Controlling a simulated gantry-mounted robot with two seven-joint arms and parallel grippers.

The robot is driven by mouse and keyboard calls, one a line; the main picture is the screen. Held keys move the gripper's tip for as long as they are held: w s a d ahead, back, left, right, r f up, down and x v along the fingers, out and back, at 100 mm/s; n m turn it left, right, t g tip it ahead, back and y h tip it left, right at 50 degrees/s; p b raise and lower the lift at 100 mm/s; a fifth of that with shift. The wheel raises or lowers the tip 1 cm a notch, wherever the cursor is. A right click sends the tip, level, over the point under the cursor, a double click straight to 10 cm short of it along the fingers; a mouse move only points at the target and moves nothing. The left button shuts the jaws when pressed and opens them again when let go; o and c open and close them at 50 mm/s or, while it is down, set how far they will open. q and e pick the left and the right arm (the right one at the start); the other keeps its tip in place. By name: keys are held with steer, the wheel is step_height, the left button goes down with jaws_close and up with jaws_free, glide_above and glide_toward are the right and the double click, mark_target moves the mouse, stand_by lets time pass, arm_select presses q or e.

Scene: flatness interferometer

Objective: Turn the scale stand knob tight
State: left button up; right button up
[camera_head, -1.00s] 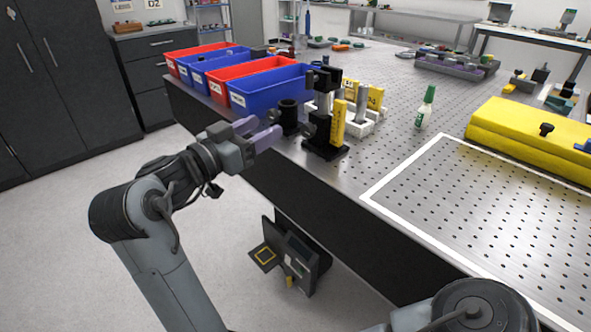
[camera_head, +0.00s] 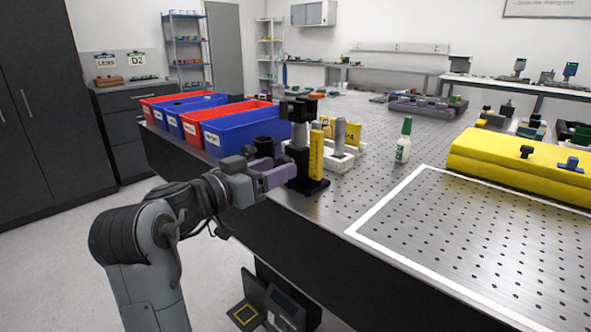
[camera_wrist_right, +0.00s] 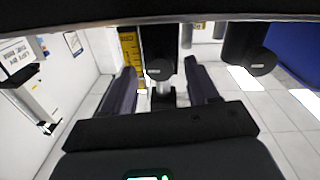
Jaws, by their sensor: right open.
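The scale stand (camera_head: 301,168) is a black post on a black base near the table's front edge, with a yellow scale (camera_head: 316,154) on its right side. My right gripper (camera_head: 279,177) has purple fingers and is close to the stand's front left, low on the post. In the right wrist view, the open fingers (camera_wrist_right: 160,75) lie either side of a black part with a rounded end (camera_wrist_right: 159,69). This may be the knob, but I cannot tell. The yellow scale (camera_wrist_right: 130,48) is beside it. Contact is not clear. My left gripper is not in view.
A black cylindrical holder (camera_head: 265,146) stands left of the scale stand, before the blue bin (camera_head: 240,131). A white tray (camera_head: 347,160) with a grey post is right behind the stand. A green-capped bottle (camera_head: 403,147) stands farther right. The white-outlined table area (camera_head: 470,232) is clear.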

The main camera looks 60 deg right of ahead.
steer(key=shift+x, duration=0.95)
steer(key=shift+c, duration=0.2)
steer(key=c, duration=1)
